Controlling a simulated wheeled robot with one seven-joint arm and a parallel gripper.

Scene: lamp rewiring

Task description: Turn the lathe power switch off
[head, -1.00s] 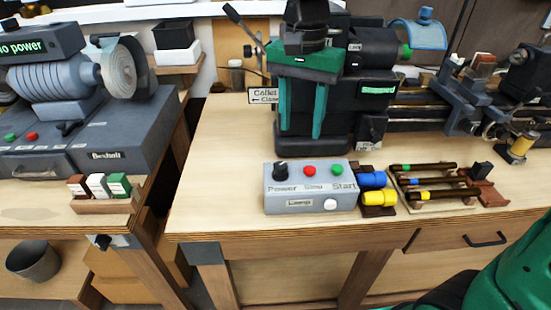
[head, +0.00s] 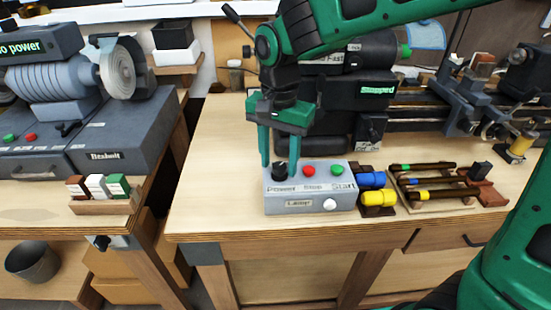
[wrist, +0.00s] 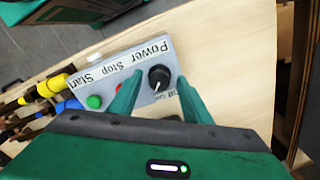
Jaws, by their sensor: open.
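The grey control box (head: 292,203) stands near the front of the wooden bench. Its black round power knob (head: 279,171) is at the left of the top, beside the red stop button (head: 309,171) and the green start button (head: 336,170). My gripper (head: 280,163) points down with its green fingers apart, one on each side of the knob. In the wrist view the knob (wrist: 159,77) shows a white pointer line and lies between the open fingertips (wrist: 160,90). I cannot tell whether the fingers touch it. The lathe (head: 365,100) behind bears a green "Stopped" display.
Blue and yellow cylinders (head: 379,199) sit just right of the box. A rack of dark rods (head: 435,180) lies further right. A grey grinder (head: 70,90) stands on the left bench. Bare bench top (head: 215,180) lies left of the box.

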